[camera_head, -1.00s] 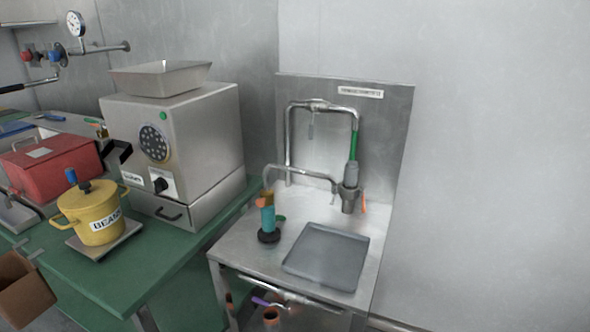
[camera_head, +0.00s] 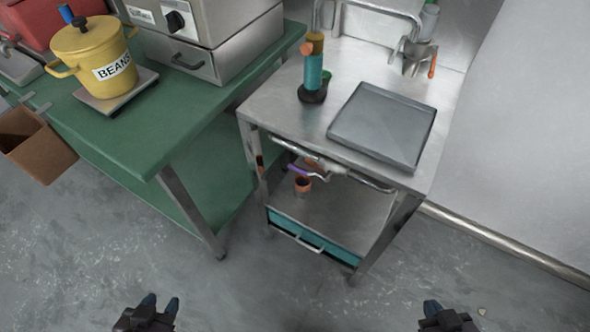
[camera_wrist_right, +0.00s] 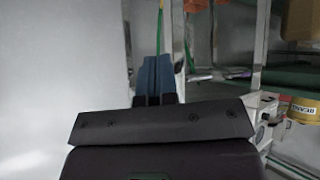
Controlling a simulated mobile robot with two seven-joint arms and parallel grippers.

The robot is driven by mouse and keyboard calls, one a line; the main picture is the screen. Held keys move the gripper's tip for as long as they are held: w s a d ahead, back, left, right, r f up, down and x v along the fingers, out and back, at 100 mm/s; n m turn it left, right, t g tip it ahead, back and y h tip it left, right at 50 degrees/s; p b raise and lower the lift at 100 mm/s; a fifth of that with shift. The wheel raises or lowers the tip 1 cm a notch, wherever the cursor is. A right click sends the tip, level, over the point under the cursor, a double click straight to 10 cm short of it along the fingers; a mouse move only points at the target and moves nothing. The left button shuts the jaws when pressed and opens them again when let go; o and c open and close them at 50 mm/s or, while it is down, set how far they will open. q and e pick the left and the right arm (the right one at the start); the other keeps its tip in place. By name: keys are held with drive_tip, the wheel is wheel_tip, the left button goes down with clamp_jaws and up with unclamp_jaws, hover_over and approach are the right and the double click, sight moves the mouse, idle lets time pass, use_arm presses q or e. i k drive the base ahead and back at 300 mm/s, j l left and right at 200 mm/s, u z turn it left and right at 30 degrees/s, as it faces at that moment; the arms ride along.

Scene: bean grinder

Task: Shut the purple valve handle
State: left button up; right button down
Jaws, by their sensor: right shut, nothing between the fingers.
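The purple valve handle (camera_head: 299,170) is small and sits on the metal pipe (camera_head: 330,165) under the front edge of the steel sink table (camera_head: 290,110). Its exact angle is hard to tell. My left gripper (camera_head: 160,303) is low at the bottom left, with a gap between its fingertips and nothing in them. My right gripper (camera_head: 432,307) is low at the bottom right, shut and empty. Its blue fingers (camera_wrist_right: 157,78) are together in the right wrist view. Both grippers are well apart from the handle.
An orange-rimmed cup (camera_head: 303,184) is below the pipe, above a teal drawer (camera_head: 315,238). A grey tray (camera_head: 383,125) lies on the table top. A green workbench (camera_head: 150,125) with a yellow bean pot (camera_head: 92,60) stands at left. The floor (camera_head: 270,290) ahead is clear.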

sight(290, 166)
drive_tip(key=i+j+z, duration=0.1)
drive_tip(key=j+z, duration=0.3)
drive_tip(key=j, duration=0.25)
drive_tip(key=j+z, duration=0.4)
drive_tip(key=j, duration=0.25)
drive_tip(key=k+j+z, duration=0.1)
drive_tip(key=j+z, duration=0.3)
drive_tip(key=j, duration=0.25)
drive_tip(key=k+j+z, duration=0.15)
drive_tip(key=j+z, duration=0.25)
drive_tip(key=j, duration=0.25)
